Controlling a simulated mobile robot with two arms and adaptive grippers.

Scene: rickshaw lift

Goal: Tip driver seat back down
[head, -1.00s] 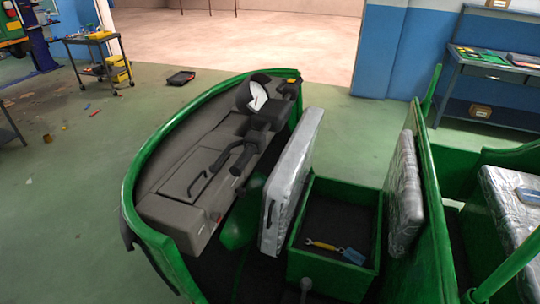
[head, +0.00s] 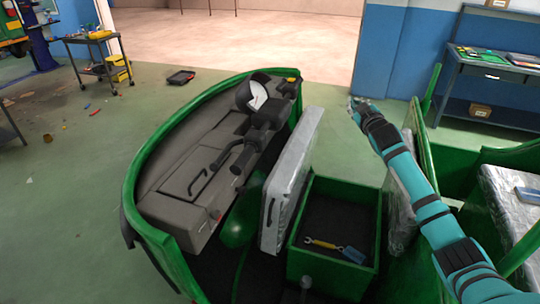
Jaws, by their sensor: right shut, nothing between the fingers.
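The driver seat (head: 289,190) is a grey-white, plastic-covered cushion. It stands tipped up on edge between the dashboard and an open green box. The green seat box (head: 334,271) is uncovered and dark inside; a yellow-and-grey wrench and a blue-handled tool (head: 351,254) lie in it. My right gripper (head: 354,103) is at the end of my teal arm, which comes in from the lower right. It is up and to the right of the seat, apart from it, and holds nothing. The arm covers part of the wrapped backrest (head: 399,200). My left gripper is not in view.
The dashboard with black handlebar (head: 240,150) lies left of the seat, inside the green body rim (head: 150,160). A wrapped rear seat (head: 510,205) is at the right. A workbench (head: 488,75) and a tool cart (head: 95,50) stand farther back. Green floor is open beyond the vehicle.

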